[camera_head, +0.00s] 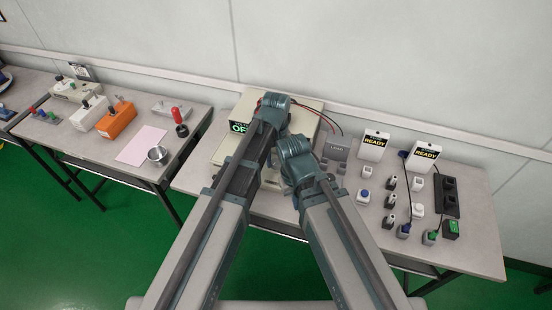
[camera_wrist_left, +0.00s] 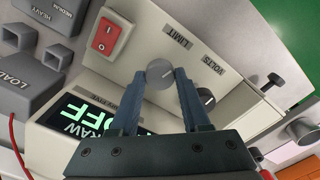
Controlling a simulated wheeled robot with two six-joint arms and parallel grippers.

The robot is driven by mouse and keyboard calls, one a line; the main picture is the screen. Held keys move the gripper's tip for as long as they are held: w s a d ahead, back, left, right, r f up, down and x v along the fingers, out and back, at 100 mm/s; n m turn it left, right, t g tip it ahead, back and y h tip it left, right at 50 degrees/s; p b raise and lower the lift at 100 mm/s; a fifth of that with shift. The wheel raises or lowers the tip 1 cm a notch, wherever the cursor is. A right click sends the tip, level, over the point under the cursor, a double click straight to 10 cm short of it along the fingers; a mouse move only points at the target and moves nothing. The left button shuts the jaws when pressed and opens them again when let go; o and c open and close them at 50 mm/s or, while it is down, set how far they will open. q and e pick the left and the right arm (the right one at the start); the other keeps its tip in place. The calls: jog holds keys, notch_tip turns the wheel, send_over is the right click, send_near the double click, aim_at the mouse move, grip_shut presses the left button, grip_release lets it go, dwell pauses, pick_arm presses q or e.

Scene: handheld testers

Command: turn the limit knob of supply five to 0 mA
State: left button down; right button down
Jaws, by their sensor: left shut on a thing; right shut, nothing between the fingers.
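The beige supply (camera_head: 308,122) stands on the right-hand table, largely hidden behind my arms. In the left wrist view its panel (camera_wrist_left: 150,22) has a grey round knob (camera_wrist_left: 159,72) near the word LIMIT. My left gripper (camera_wrist_left: 164,78) is shut on this limit knob, one finger on each side. A black knob (camera_wrist_left: 205,98) near the word VOLTS is beside the right finger. A green display (camera_wrist_left: 95,118) reads OFF. In the head view my left gripper (camera_head: 272,108) is over the supply. My right gripper (camera_head: 293,152) is lower and to the right, shut and empty.
A red rocker switch (camera_wrist_left: 104,36) is on the panel. A grey LOAD box (camera_head: 336,150), two READY signs (camera_head: 373,146) and several small blocks stand to the right. The left table holds an orange device (camera_head: 117,120), a pink sheet (camera_head: 141,146) and a metal cup (camera_head: 157,155).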

aim_at(276, 162)
pick_arm(q)
jog(key=shift+n, duration=1.5)
jog(key=shift+c, duration=1.9)
grip_release()
jog(key=shift+r, duration=0.1)
notch_tip(276, 162, up, 14)
jog(key=p, duration=1.4)
jog(key=shift+f, duration=0.2)
